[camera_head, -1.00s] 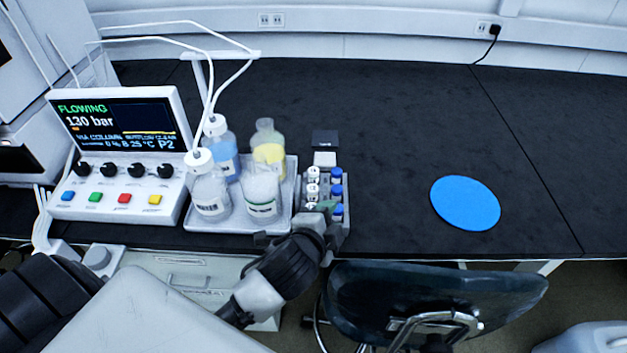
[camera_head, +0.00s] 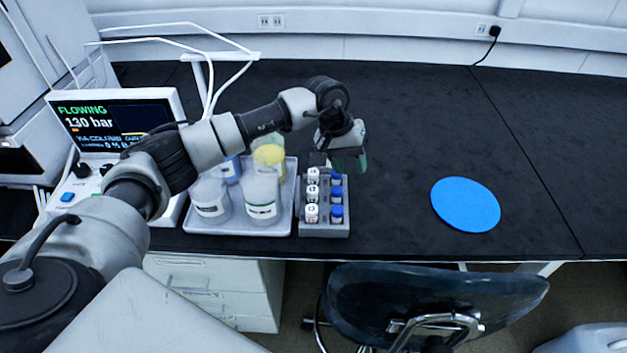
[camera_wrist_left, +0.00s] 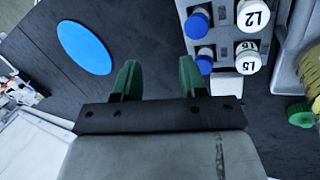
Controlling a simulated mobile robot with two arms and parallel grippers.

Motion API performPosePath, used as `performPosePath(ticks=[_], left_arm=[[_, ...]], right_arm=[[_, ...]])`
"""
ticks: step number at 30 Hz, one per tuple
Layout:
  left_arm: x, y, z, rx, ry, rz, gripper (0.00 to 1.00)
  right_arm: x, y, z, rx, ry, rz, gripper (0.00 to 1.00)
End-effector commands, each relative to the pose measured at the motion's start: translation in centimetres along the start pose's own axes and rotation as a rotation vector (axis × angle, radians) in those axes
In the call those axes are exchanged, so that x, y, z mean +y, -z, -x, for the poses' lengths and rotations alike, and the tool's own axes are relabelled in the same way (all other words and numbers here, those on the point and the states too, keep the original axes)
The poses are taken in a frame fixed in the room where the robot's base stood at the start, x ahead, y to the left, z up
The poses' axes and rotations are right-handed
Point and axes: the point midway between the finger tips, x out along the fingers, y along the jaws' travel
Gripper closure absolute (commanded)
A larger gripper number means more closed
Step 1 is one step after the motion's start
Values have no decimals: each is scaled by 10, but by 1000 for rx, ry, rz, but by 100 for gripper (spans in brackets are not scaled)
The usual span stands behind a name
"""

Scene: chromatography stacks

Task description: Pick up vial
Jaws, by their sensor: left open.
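Several vials stand in a grey rack (camera_head: 325,229) on the black bench. One column has white caps with printed labels (camera_head: 312,194); the other has blue caps (camera_head: 337,212). In the left wrist view, blue-capped vials (camera_wrist_left: 197,24) and white caps marked L2 (camera_wrist_left: 251,15) and L5 (camera_wrist_left: 245,55) show at upper right. My left gripper (camera_head: 350,162) is above the bench just behind the rack, pointing down. Its green fingers (camera_wrist_left: 158,80) are apart with nothing between them. The back end of the rack is partly hidden by the gripper in the head view. My right gripper is not in view.
A tray (camera_head: 288,226) of bottles stands left of the rack, under my left arm. A pump unit with a screen (camera_head: 110,115) stands further left. A blue disc (camera_head: 465,204) lies to the right. The bench behind and right of the rack is largely clear.

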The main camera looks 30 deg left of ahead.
Motion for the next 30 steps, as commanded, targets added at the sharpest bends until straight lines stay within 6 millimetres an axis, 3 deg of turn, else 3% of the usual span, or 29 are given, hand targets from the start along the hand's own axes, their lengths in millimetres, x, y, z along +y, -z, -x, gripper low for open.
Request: performPosePath(ticks=[1,3,8,30], left_arm=[[-22,11,17,11,107,-39,58],[-45,20,35,5,224,-82,58],[-72,26,53,-17,353,-120,58],[-106,18,-33,-23,362,-123,58]], right_arm=[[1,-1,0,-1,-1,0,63],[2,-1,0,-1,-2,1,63],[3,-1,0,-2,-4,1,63],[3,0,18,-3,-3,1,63]])
